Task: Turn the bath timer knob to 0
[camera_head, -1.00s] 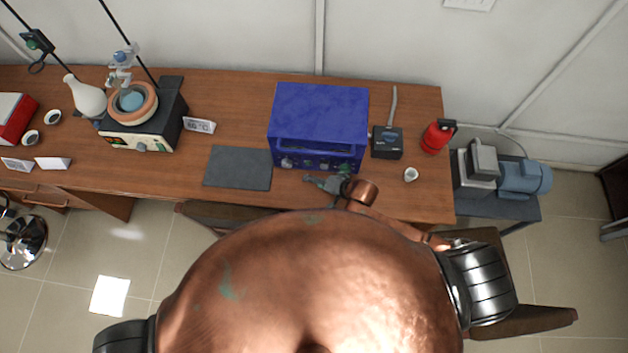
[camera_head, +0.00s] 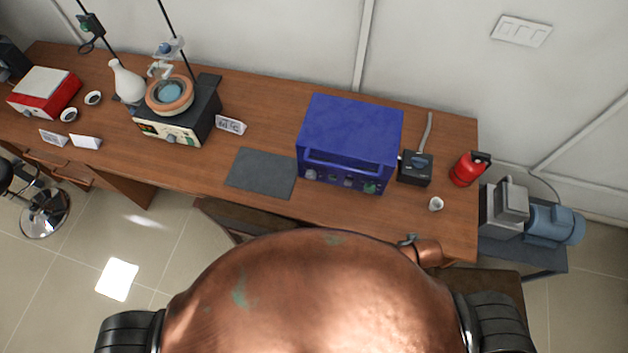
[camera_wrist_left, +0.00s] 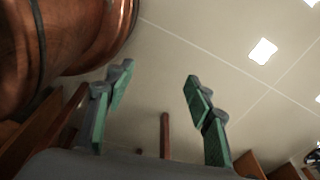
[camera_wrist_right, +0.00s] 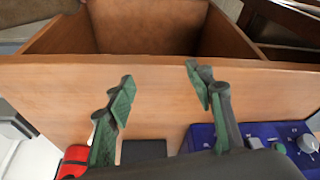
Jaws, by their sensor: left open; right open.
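The bath (camera_head: 205,112) is a black unit with a pale front panel (camera_head: 168,132) on the left part of the desk, with an orange ring and bluish centre on top. Small controls show on that panel, but I cannot tell which is the timer knob or read its setting. My right gripper (camera_wrist_right: 160,82) is open and empty in the right wrist view; in the head view its arm shows at the desk's front edge, right of the blue furnace, far from the bath. My left gripper (camera_wrist_left: 157,80) is open and empty above the floor; my body hides it in the head view.
A blue furnace (camera_head: 350,130) with front knobs stands right of a dark mat (camera_head: 261,173). A white flask (camera_head: 127,82) and label card (camera_head: 230,125) flank the bath.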

